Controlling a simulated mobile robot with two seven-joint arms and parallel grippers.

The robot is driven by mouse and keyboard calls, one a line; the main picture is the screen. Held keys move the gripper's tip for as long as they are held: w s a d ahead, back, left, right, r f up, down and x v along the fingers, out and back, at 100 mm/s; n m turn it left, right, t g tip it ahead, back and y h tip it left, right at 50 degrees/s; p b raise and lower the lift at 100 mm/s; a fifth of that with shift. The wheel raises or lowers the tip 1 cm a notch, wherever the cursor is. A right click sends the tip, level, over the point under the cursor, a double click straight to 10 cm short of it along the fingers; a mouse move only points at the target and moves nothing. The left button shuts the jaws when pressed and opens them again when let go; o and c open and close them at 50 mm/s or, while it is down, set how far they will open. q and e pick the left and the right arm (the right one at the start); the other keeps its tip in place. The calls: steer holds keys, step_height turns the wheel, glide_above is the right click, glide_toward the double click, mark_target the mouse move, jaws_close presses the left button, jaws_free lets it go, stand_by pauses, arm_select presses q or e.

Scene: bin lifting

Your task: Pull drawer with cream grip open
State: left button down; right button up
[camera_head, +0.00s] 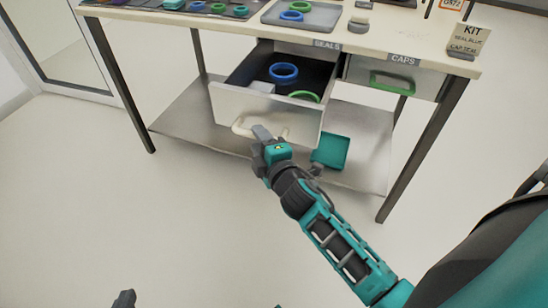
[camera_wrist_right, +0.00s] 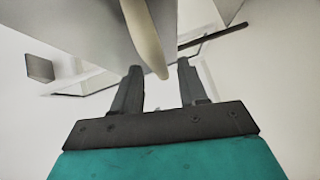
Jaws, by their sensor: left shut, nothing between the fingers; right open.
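The drawer with the cream grip (camera_head: 238,128) stands pulled out under the SEALS label. Its pale front (camera_head: 222,100) faces me, and its inside shows. My right gripper (camera_head: 260,131) is open at the grip and hides the grip's middle. In the right wrist view, the grip (camera_wrist_right: 145,35) hangs down between the two spread fingers of the right gripper (camera_wrist_right: 160,78). No clear contact shows between them. My left gripper (camera_head: 124,297) is shut and empty at the bottom edge, far from the drawer; only its dark tip shows.
The open drawer holds a blue ring (camera_head: 284,72), a green ring (camera_head: 304,96) and a pale box. A CAPS drawer with a green grip (camera_head: 392,82) is shut at right. A teal bin (camera_head: 330,151) is on the lower shelf (camera_head: 185,118). The floor in front is clear.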

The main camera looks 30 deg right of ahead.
arm_select(q)
steer(key=shift+r+p, duration=0.3)
steer(key=shift+r, duration=0.1)
arm_select(e)
steer(key=s+r, duration=0.1)
steer(key=s, duration=0.8)
steer(key=shift+s+a+r, duration=0.2)
steer(key=shift+s+a, duration=0.15)
steer(key=shift+s, duration=0.05)
arm_select(q)
steer(key=shift+d, duration=0.1)
steer(key=s+a+r+y+p, duration=0.1)
steer(key=a+r+p, duration=0.2)
steer(key=r+p, duration=0.3)
steer(key=p, duration=0.4)
steer(key=shift+s, duration=0.2)
arm_select(e)
steer(key=s+a+f+m+g+y, duration=0.2)
steer(key=s+m, duration=0.6)
steer(key=m, duration=0.5)
steer(key=a+g+y, duration=0.1)
steer(key=a+g, duration=0.1)
steer(key=g, duration=0.1)
steer(key=shift+s+f+g, duration=0.3)
steer(key=shift+s+f, duration=0.05)
